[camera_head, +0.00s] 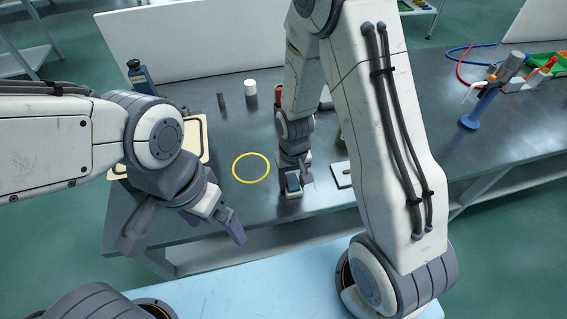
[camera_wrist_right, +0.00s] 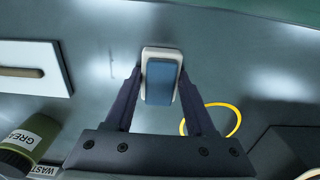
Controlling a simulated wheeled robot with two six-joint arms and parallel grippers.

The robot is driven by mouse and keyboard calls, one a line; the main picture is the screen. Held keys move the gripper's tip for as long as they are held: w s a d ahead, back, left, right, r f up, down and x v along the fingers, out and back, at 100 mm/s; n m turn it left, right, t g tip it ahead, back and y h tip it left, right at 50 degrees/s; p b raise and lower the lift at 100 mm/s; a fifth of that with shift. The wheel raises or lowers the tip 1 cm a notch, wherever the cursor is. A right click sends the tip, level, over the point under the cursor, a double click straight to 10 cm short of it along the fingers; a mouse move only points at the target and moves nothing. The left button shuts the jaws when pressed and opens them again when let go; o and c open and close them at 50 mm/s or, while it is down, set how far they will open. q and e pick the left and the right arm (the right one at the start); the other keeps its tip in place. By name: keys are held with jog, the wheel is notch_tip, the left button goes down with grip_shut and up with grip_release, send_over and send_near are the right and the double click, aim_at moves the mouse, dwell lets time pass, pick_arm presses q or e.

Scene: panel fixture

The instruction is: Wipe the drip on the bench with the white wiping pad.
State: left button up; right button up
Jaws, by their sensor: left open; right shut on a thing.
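The wiping pad (camera_wrist_right: 162,75) has a blue back and a white layer that shows at its edge. My right gripper (camera_wrist_right: 160,90) is shut on it, one finger on each side. In the head view the pad (camera_head: 292,183) is over the bench's near part, right of the yellow ring. I cannot tell whether it touches the bench (camera_wrist_right: 230,60). A faint dark streak (camera_wrist_right: 112,64) on the bench, left of the pad in the wrist view, may be the drip. I cannot make the drip out in the head view. My left gripper (camera_head: 187,238) is open and empty near the front edge.
A yellow ring (camera_head: 235,168) lies flat on the bench. A white board (camera_wrist_right: 28,58) with a brown bar and an olive grease container (camera_wrist_right: 27,145) are left in the wrist view. A beige-rimmed tray (camera_head: 205,140), a white cylinder (camera_head: 250,88) and a blue stand (camera_head: 483,108) are also on the bench.

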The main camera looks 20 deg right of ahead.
jog(key=shift+a, duration=0.4)
notch_tip(320, 180, up, 3)
jog(key=shift+a+f+p, duration=0.1)
jog(key=shift+a+p, duration=0.05)
jog(key=shift+p, duration=0.7)
jog(key=shift+r+p, duration=0.25)
jog(key=shift+p, duration=0.1)
jog(key=shift+r+p, duration=0.7)
jog(key=shift+r, duration=0.05)
jog(key=shift+r+p, duration=1.5)
jog(key=shift+r, duration=0.2)
